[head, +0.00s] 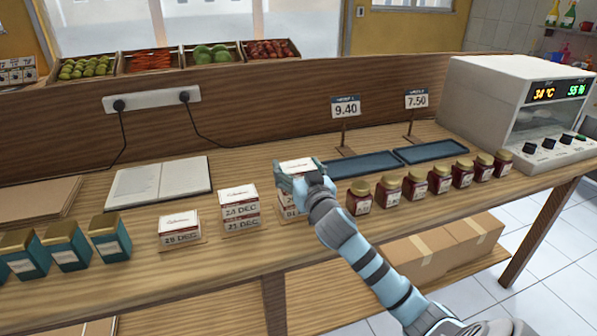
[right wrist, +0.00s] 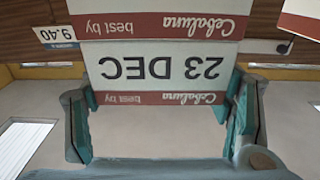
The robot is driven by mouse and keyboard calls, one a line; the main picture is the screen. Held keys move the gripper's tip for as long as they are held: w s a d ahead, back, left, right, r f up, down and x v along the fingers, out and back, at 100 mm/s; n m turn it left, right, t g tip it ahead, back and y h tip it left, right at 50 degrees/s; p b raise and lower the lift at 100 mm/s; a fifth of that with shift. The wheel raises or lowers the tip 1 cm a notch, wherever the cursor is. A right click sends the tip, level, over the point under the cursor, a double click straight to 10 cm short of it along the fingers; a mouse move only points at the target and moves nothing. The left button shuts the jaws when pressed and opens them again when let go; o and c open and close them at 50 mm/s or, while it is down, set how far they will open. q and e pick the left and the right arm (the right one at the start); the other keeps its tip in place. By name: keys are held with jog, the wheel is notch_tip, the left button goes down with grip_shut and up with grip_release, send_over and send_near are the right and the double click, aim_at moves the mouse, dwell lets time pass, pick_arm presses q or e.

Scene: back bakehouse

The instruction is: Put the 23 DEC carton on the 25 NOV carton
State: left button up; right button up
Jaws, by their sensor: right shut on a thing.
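The 23 DEC carton (right wrist: 160,66), white with a red band, is between the two fingers of my right gripper (right wrist: 160,118), its date upside down in the right wrist view. In the head view my right gripper (head: 306,184) is shut on this carton, whose white top (head: 298,167) shows. Directly beneath it is another red-banded carton (head: 291,213); its date is partly hidden and too small to read surely. The two look lined up with no clear gap, but I cannot tell whether they touch. My left gripper is not in view.
To the left stand a two-carton stack (head: 239,208), 24 DEC over 21 DEC, a lone 28 DEC carton (head: 180,229) and several teal tins (head: 110,240). Several jam jars (head: 414,186) line the right. Blue trays (head: 362,165) and a 9.40 sign (head: 345,108) are behind.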

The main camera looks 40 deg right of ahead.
jog(key=o, duration=1.2)
jog(key=shift+o, duration=0.2)
jog(key=v, duration=1.2)
jog(key=shift+p, duration=0.45)
